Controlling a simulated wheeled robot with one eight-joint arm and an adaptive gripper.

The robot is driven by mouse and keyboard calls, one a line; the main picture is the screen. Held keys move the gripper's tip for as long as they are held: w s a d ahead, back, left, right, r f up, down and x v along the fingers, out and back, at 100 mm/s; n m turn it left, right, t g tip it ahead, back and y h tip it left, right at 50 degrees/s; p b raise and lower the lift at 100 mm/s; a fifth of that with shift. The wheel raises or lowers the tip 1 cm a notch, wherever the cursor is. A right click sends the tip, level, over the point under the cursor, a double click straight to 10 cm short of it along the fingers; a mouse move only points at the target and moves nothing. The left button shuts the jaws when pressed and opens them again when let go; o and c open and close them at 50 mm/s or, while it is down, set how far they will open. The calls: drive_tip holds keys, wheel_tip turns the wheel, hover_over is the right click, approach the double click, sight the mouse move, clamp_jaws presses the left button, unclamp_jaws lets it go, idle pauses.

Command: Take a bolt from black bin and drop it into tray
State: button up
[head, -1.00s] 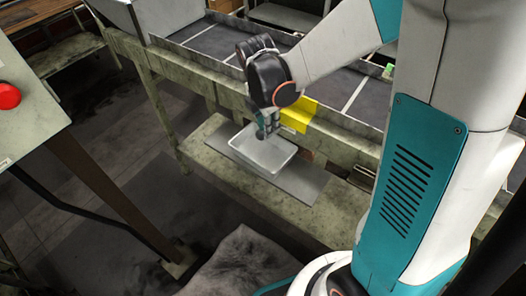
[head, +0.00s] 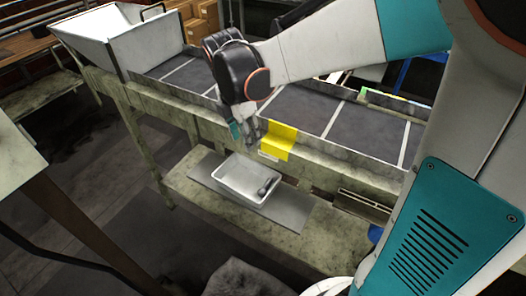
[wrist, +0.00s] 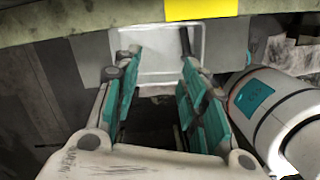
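A white rectangular tray (head: 239,179) sits on the low shelf, and its inside also shows in the wrist view (wrist: 155,50). A dark bolt-like piece (head: 268,187) lies in the tray at its right end; in the wrist view a dark piece (wrist: 186,41) shows near the right fingertip. My gripper (head: 245,131) hangs above the tray, pointing down and clear of it. Its teal-padded fingers (wrist: 158,75) are wide apart with nothing between them. I cannot make out a separate black bin; a long trough with dark-floored compartments (head: 300,108) runs behind the gripper.
A yellow plate (head: 278,141) hangs on the trough's front rail, close right of my gripper. The tray rests on a grey plate (head: 292,212) on the shelf. A pale hopper (head: 150,45) stands at the trough's left end. The floor at lower left is clear.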

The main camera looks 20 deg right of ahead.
drive_tip(key=shift+s+a+r, duration=0.15)
drive_tip(key=shift+s+r, duration=0.05)
drive_tip(key=shift+r, duration=0.6)
drive_tip(key=shift+s+a+r, duration=0.15)
drive_tip(key=shift+r, duration=0.65)
drive_tip(key=s+d+r+m+t+y+b, duration=0.1)
drive_tip(key=s+m+t, duration=0.5)
drive_tip(key=s+m, duration=0.8)
drive_tip(key=m, duration=0.7)
drive_tip(key=shift+s+d+t+y, duration=0.15)
drive_tip(key=shift+d+t+y, duration=0.15)
drive_tip(key=shift+y, duration=0.1)
